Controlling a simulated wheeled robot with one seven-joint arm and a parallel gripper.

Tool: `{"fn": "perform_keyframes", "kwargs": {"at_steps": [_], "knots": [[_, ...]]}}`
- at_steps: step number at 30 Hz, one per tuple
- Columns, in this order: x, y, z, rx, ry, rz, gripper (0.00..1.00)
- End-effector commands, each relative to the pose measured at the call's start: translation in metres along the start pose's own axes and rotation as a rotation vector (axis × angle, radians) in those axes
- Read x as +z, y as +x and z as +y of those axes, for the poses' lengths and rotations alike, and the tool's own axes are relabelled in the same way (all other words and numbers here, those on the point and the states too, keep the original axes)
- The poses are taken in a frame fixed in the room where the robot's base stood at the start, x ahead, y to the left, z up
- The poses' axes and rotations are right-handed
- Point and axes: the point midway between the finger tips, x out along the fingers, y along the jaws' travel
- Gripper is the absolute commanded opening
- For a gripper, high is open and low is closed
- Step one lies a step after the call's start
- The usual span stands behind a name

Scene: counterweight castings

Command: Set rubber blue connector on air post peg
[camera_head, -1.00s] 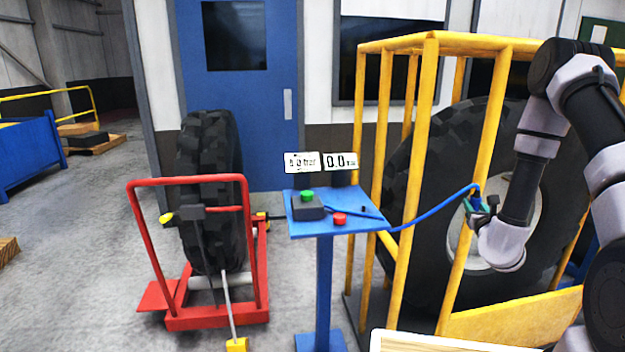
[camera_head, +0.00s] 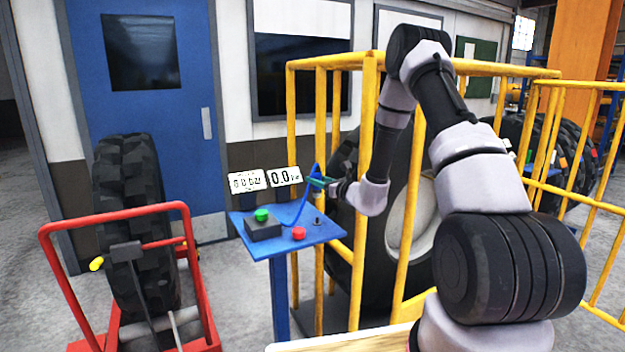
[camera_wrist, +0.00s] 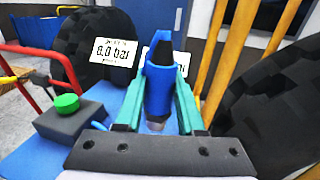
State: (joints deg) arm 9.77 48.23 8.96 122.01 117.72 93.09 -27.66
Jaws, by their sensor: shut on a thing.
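My gripper (camera_head: 322,182) is above the right side of the blue air post table (camera_head: 328,232). In the wrist view its teal fingers (camera_wrist: 157,105) are shut on the blue rubber connector (camera_wrist: 158,85), which has a dark upper end. The blue hose (camera_head: 302,208) curves from the connector down to the table. A small dark peg (camera_head: 317,221) stands on the table's right part, below and apart from the connector. In the wrist view the peg cannot be made out.
A black box with a green button (camera_head: 262,215) and a red button (camera_head: 299,233) sit on the table. Two display plates (camera_head: 248,180) stand behind it. A yellow cage (camera_head: 369,110) with a big tyre is close on the right. A red tyre cart (camera_head: 190,240) stands left.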

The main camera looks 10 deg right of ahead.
Motion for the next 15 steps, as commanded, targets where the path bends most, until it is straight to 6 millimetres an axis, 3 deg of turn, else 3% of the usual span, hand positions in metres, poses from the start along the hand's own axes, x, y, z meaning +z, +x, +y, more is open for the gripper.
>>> {"fn": "perform_keyframes", "kwargs": {"at_steps": [8,15], "knots": [[-0.001,-0.001,0.0,-0.002,-0.001,0.001,0.0],[-0.019,-0.001,0.0,-0.002,0.001,0.002,0.0]]}}
